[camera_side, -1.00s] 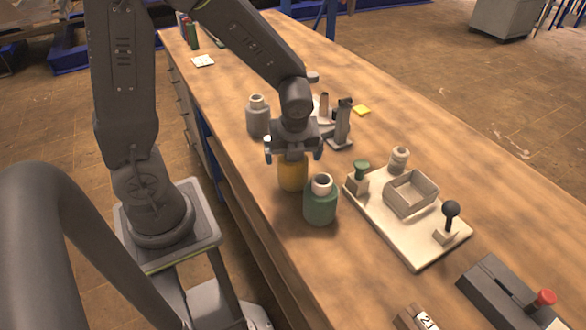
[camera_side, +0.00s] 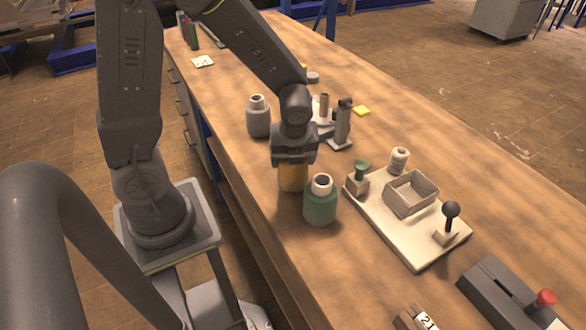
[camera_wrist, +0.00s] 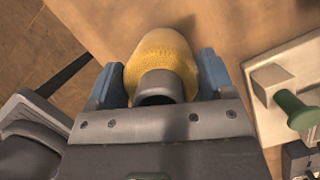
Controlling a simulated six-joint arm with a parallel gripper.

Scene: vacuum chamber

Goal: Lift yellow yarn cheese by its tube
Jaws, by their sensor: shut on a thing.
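The yellow yarn cheese (camera_side: 292,178) stands on the bench, partly hidden behind a green yarn cheese (camera_side: 320,205) in the side view. In the wrist view its yellow winding (camera_wrist: 163,48) and grey tube (camera_wrist: 160,86) show between my blue-grey fingers. My gripper (camera_side: 293,160) is right above it and shut on it, one finger on each side. The exact contact, on tube or winding, is hidden. I see no clear gap of lift under the yarn.
A grey yarn cheese (camera_side: 258,120) stands behind to the left. A cream board (camera_side: 410,240) with an open box (camera_side: 411,194), a green knob and a black-knobbed lever is at the right. A grey stand (camera_side: 342,125) is behind my gripper.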

